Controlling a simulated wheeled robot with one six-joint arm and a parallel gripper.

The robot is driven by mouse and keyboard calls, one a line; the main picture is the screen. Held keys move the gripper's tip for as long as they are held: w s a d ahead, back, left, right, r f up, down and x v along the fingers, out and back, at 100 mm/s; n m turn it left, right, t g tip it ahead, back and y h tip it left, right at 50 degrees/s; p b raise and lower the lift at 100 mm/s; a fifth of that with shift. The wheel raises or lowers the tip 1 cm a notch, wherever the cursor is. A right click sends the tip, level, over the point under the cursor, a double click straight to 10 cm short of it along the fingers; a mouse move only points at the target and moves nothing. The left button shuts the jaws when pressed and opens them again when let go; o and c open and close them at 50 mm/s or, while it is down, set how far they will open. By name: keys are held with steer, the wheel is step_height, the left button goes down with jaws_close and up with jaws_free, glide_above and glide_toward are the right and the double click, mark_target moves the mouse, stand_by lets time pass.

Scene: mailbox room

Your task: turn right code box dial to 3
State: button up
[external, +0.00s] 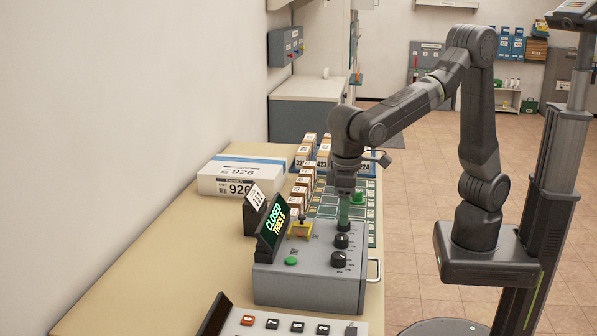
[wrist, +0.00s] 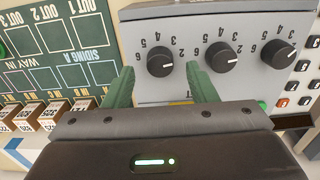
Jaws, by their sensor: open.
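The grey code box (external: 305,285) stands on the table with a row of black dials. In the wrist view, the picture is upside down and the dial at the row's left end (wrist: 160,60) is the box's right dial. Its white pointer mark points right in the picture; printed digits surround it, but I cannot tell the exact setting. My gripper (wrist: 161,70) is open, its green fingers on either side of this dial with gaps. The middle dial (wrist: 222,55) and other end dial (wrist: 278,53) are clear.
A tilted screen (external: 274,226) on the box reads CLOSED, TRIES 5. A yellow part (external: 300,228) and a green button (external: 291,261) sit beside the dials. A siding board (wrist: 55,55) with small numbered boxes adjoins the box. A white parcel (external: 235,175) lies behind.

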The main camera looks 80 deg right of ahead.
steer(key=shift+f, duration=1.25)
steer(key=c, duration=1)
steer(key=shift+n, duration=0.4)
steer(key=n+p, duration=0.1)
steer(key=n, duration=0.1)
steer(key=shift+r+n, duration=0.1)
steer(key=shift+n, duration=0.3)
steer(key=shift+n+p, duration=0.4)
steer(key=shift+n, duration=1.7)
